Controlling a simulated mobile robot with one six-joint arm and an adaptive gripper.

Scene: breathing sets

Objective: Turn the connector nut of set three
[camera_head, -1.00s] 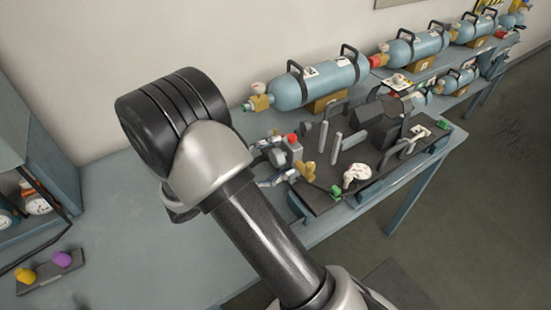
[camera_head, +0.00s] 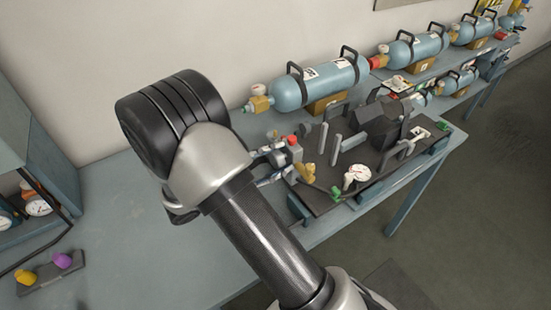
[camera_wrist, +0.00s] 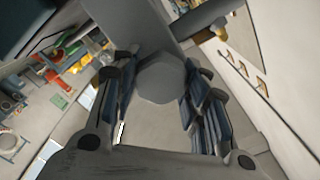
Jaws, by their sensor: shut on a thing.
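A breathing set lies on a dark backplate (camera_head: 325,200) on the bench, with a white round gauge (camera_head: 356,176), yellow fittings and a red-topped part (camera_head: 292,141) at its near left end. My gripper (camera_head: 284,162) reaches this end from the left, partly hidden behind my arm. In the wrist view my gripper (camera_wrist: 160,85) has its blue-padded fingers on both sides of a grey faceted nut (camera_wrist: 160,78), shut on it. The nut sits against a grey body behind it. In the head view I cannot make the nut out. No set number is readable.
A blue cylinder (camera_head: 318,82) with black handles lies behind the set, with more cylinders beyond. A blue shelf unit (camera_head: 35,130) stands at the left. A small holder with yellow (camera_head: 25,277) and purple (camera_head: 62,260) knobs lies below it.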

